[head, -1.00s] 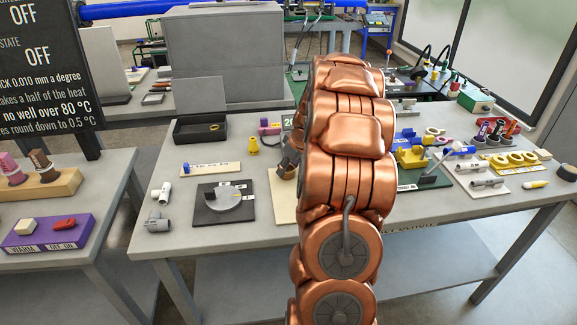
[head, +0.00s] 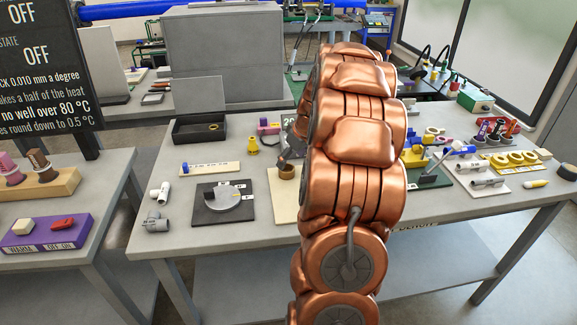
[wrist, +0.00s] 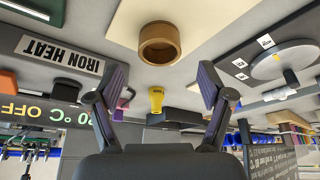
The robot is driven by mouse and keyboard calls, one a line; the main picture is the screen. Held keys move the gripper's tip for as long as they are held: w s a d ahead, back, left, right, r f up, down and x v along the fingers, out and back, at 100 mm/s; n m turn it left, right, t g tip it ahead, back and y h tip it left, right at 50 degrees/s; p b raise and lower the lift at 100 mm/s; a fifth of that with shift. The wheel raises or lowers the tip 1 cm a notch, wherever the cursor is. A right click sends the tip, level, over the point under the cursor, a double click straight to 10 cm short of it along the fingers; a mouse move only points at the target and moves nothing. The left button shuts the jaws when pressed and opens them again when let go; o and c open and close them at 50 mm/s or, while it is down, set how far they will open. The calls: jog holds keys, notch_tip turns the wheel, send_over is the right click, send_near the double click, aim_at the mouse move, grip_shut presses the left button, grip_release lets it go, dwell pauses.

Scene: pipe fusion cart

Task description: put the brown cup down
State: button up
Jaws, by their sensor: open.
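The brown cup (head: 287,171) stands on a cream board (head: 283,205) on the middle table, just left of my arm. In the wrist view the cup (wrist: 160,44) shows round and hollow-rimmed, beyond the fingertips and roughly centred between them. My gripper (wrist: 163,80) is open, with a clear gap between its two fingers and nothing held. In the head view my gripper (head: 288,148) is partly hidden by my copper-coloured arm, and sits just above the cup.
A black plate with a grey disc (head: 224,201) lies left of the board. A yellow piece (head: 253,146) and a black tray (head: 200,130) stand behind. Fittings, a green stand and yellow rings (head: 507,161) are to the right.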

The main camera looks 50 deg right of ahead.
jog(key=b+v, duration=0.1)
jog(key=v, duration=0.7)
jog(key=s+a+g+y, duration=0.1)
jog(key=s+a, duration=0.2)
jog(key=a, duration=1)
jog(key=s+a+g, duration=0.2)
jog(key=a, duration=1.1)
jog(key=s+a+f+g, duration=0.1)
jog(key=s+a, duration=0.3)
jog(key=s, duration=0.3)
jog(key=s+a+f+g, duration=0.1)
jog(key=s+a+f, duration=0.1)
jog(key=s+a, duration=0.2)
jog(key=s+a+f+g+h, duration=0.1)
jog(key=s+a, duration=0.3)
jog(key=s, duration=0.6)
jog(key=shift+f, duration=0.75)
